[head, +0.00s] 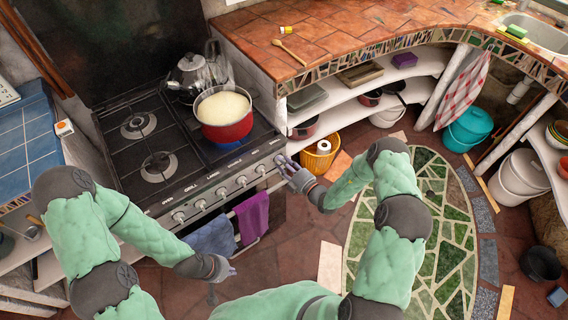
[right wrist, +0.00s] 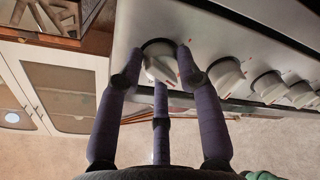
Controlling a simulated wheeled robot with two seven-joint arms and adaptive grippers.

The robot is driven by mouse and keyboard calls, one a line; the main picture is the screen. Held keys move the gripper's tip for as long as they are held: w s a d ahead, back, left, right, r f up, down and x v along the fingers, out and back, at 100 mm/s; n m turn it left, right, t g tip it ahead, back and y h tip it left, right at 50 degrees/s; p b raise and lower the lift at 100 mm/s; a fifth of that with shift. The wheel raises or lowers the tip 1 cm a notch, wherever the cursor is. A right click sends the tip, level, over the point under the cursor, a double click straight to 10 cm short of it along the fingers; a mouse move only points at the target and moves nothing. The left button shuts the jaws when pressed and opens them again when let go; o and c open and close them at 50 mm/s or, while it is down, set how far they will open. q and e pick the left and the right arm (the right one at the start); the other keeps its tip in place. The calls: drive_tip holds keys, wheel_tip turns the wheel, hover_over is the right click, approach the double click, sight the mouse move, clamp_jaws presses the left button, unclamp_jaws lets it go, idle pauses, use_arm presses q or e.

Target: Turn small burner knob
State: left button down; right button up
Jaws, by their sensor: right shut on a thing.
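The stove's front panel (head: 215,196) carries a row of several white knobs with small labels above them. My right gripper (head: 287,165) is at the right end of this row. In the right wrist view its purple fingers (right wrist: 161,75) are shut around the end knob (right wrist: 158,60), with a third finger below. The end knob's label cannot be read. My left gripper (head: 226,273) hangs low in front of the stove, apart from the knobs; its finger opening is too small to tell.
A red pot (head: 226,132) with pale contents stands on the stove, with blue flame showing beneath it. A kettle (head: 190,76) is behind it. Blue (head: 211,238) and purple (head: 252,218) towels hang below the panel.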

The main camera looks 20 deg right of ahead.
drive_tip(key=shift+d+f, duration=0.1)
drive_tip(key=n+p, duration=0.1)
drive_tip(key=n, duration=0.2)
drive_tip(key=shift+p, duration=0.35)
drive_tip(key=n+p, duration=0.2)
drive_tip(key=n, duration=0.2)
drive_tip(key=shift+h, duration=0.4)
drive_tip(key=n, duration=0.1)
drive_tip(key=n+p, duration=0.1)
drive_tip(key=n, duration=0.2)
drive_tip(key=shift+r+g+h, duration=0.25)
drive_tip(key=shift+g+h, duration=0.05)
drive_tip(key=shift+h, duration=0.1)
drive_tip(key=n+p, duration=0.1)
drive_tip(key=n, duration=0.1)
drive_tip(key=shift+n, duration=0.4)
drive_tip(key=shift+r+n, duration=0.1)
drive_tip(key=shift+n, duration=0.3)
drive_tip(key=shift+w+d, duration=0.1)
drive_tip(key=shift+w, duration=0.05)
drive_tip(key=o, duration=1.1)
drive_tip(key=shift+o, duration=0.2)
